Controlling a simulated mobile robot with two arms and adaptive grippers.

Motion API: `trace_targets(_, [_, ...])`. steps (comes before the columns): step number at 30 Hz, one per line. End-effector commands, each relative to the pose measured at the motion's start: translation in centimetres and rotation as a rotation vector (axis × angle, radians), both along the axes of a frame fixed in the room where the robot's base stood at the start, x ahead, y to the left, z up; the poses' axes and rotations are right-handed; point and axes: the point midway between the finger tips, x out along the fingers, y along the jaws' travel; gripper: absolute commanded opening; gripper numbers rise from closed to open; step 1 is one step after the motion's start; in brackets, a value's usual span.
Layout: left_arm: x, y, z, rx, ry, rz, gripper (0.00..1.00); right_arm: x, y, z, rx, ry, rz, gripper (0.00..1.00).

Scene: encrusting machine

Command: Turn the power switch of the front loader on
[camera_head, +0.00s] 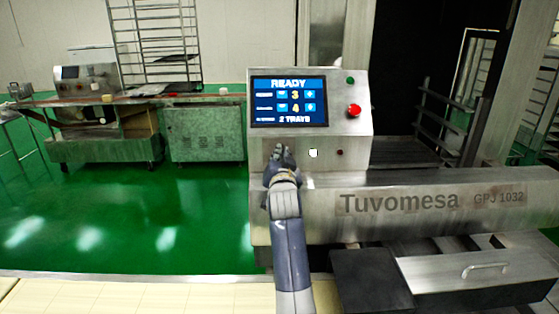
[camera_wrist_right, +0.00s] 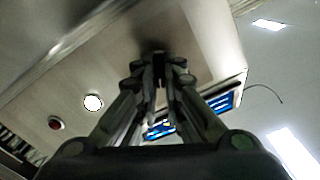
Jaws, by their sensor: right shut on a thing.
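The front machine (camera_head: 300,216), marked "Tuvomesa GPJ 1032", carries an upright metal control panel (camera_head: 262,143) with a lit screen (camera_head: 289,101) reading "READY". My right gripper (camera_head: 281,152) is at the lower left of this panel, in front of the screen's underside area. In the right wrist view my right gripper (camera_wrist_right: 158,75) has its fingers closed around a small dark switch knob (camera_wrist_right: 159,62) on the panel. The fingers hide most of the knob, so its turned position cannot be told. My left gripper is in neither view.
A lit white button (camera_head: 313,153) and a small dark red one (camera_head: 340,153) sit right of my gripper. A red button (camera_head: 354,111) and a green one (camera_head: 350,81) are higher up. Open green floor (camera_head: 130,215) lies to the left.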

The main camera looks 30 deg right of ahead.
Motion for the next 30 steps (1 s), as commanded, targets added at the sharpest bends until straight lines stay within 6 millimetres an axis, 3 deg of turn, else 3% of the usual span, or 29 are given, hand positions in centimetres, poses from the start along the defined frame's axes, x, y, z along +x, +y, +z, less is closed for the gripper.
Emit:
trace_targets(13, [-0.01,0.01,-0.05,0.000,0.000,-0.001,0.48,-0.07,-0.10,-0.09,0.243,-0.148,0.000,0.00])
trace_targets(30, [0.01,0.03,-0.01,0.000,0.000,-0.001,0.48,-0.10,-0.19,-0.07,0.300,-0.185,0.000,0.00])
